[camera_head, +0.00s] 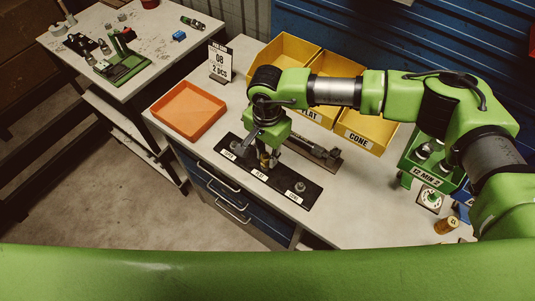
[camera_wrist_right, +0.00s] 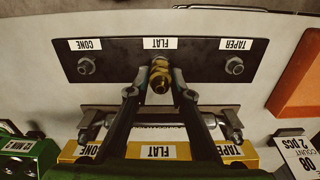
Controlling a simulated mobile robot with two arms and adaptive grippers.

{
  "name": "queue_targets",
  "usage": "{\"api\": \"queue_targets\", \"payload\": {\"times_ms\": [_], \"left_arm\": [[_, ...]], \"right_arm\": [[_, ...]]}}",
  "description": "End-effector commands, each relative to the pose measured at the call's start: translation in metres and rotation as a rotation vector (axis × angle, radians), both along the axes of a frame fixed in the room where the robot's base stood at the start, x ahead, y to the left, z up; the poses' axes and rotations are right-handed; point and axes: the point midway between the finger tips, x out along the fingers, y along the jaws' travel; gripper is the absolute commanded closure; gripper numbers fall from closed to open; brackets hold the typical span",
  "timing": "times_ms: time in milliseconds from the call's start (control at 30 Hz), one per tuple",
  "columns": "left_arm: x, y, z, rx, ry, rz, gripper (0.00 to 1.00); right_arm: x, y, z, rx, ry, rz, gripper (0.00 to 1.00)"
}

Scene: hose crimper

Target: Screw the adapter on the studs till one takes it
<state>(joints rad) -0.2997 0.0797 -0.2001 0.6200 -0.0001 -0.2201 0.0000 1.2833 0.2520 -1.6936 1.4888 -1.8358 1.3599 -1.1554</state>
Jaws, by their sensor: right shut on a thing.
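A black plate (camera_head: 285,192) on the bench bears studs labelled TAPER, FLAT and CONE; it also shows in the right wrist view (camera_wrist_right: 110,56). The TAPER stud (camera_wrist_right: 235,66) and the CONE stud (camera_wrist_right: 86,66) are bare. My right gripper (camera_wrist_right: 160,82) is shut on the brass adapter (camera_wrist_right: 161,69), which is over the middle stud position by the FLAT label. The adapter hides that stud, so I cannot tell whether it is seated or threaded on it. In the head view my right gripper (camera_head: 268,160) points down at the plate's middle. My left gripper is not in view.
A fixture bar (camera_head: 315,150) lies behind the plate, close to the gripper. Yellow bins (camera_head: 367,131) stand at the back, an orange tray (camera_head: 189,110) at left. A green rack (camera_head: 425,172) and a brass part (camera_head: 447,225) are at right.

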Motion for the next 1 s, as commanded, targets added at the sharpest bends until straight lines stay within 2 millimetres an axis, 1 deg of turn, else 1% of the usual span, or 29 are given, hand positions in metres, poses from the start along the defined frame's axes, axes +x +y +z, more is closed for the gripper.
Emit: {"api": "queue_targets", "payload": {"times_ms": [600,833,1000], "left_arm": [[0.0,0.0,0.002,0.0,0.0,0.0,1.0],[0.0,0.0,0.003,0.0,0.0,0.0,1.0],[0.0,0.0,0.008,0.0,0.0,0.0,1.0]], "right_arm": [[0.0,0.001,0.028,0.002,-0.001,-0.002,1.0],[0.0,0.0,0.034,0.002,-0.001,-0.003,1.0],[0.001,0.0,0.049,0.001,-0.002,-0.003,1.0]]}}
